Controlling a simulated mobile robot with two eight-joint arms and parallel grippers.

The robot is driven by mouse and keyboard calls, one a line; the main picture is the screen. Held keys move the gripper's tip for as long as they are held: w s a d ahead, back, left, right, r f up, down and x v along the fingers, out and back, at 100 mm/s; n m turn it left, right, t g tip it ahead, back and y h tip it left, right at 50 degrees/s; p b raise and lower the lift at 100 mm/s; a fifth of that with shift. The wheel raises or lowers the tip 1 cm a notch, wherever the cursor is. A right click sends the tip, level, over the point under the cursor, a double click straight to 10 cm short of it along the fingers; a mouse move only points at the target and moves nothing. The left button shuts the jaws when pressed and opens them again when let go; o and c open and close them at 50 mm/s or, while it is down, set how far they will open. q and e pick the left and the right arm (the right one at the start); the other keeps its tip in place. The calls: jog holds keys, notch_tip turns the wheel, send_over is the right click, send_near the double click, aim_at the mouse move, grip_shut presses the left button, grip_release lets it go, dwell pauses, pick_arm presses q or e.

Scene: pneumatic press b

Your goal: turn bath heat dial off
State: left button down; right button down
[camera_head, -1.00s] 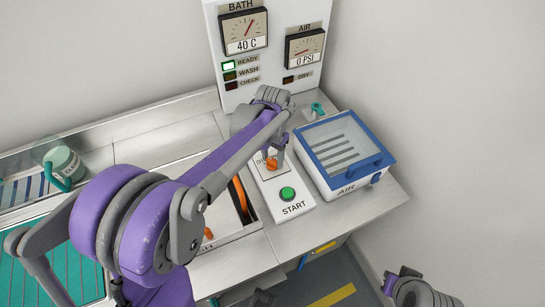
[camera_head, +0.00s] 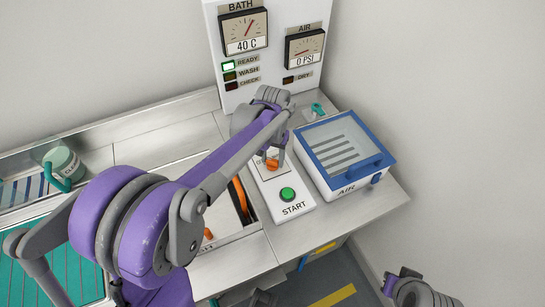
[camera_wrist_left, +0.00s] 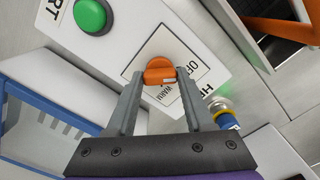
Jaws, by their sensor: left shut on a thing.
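The orange bath heat dial (camera_head: 272,165) sits on the white control panel (camera_head: 298,207) above the green START button (camera_head: 287,194). In the left wrist view the dial (camera_wrist_left: 159,74) has its flat orange grip between my left fingertips (camera_wrist_left: 158,78). Its label plate reads OFF and WARM, partly hidden by a finger. In the head view my left gripper (camera_head: 271,157) reaches down onto the dial and is shut on it. Part of my right arm (camera_head: 417,290) shows at the lower right; its fingers are not visible.
The gauge board reads BATH 40 C (camera_head: 244,32) and AIR 0 PSI (camera_head: 305,46), with the READY lamp (camera_head: 228,66) lit green. A blue-lidded AIR box (camera_head: 346,190) stands right of the panel. The bath with an orange part (camera_head: 240,196) lies to the left.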

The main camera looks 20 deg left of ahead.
aim_at(273, 160)
pick_arm(q)
jog(key=shift+c, duration=1.4)
grip_release()
jog(key=shift+r, duration=0.1)
notch_tip(273, 160, up, 11)
jog(key=shift+p, duration=0.45)
jog(key=shift+f, duration=0.2)
